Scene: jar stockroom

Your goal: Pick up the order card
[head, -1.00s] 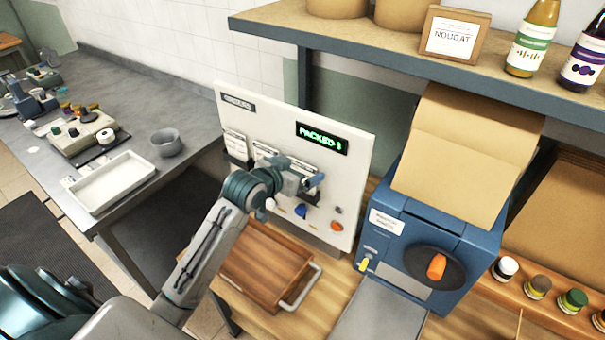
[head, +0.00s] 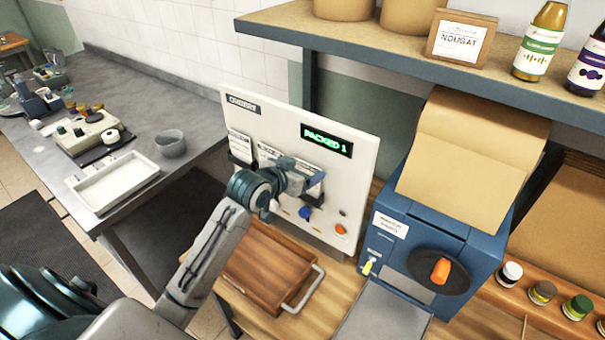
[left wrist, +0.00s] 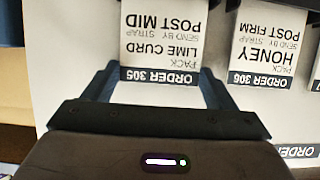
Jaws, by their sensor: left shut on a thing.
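The order card (left wrist: 160,45) is white with a black strip. In the left wrist view it appears upside down and reads order 305, lime curd, strap, post mid. My right gripper is not in view.
Beside it hangs a honey card (left wrist: 268,45), and more cards show at the right edge. A wooden tray (head: 262,262) with a metal handle lies below the board. A blue machine (head: 420,225) stands to the right. A shelf (head: 400,62) overhangs behind.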

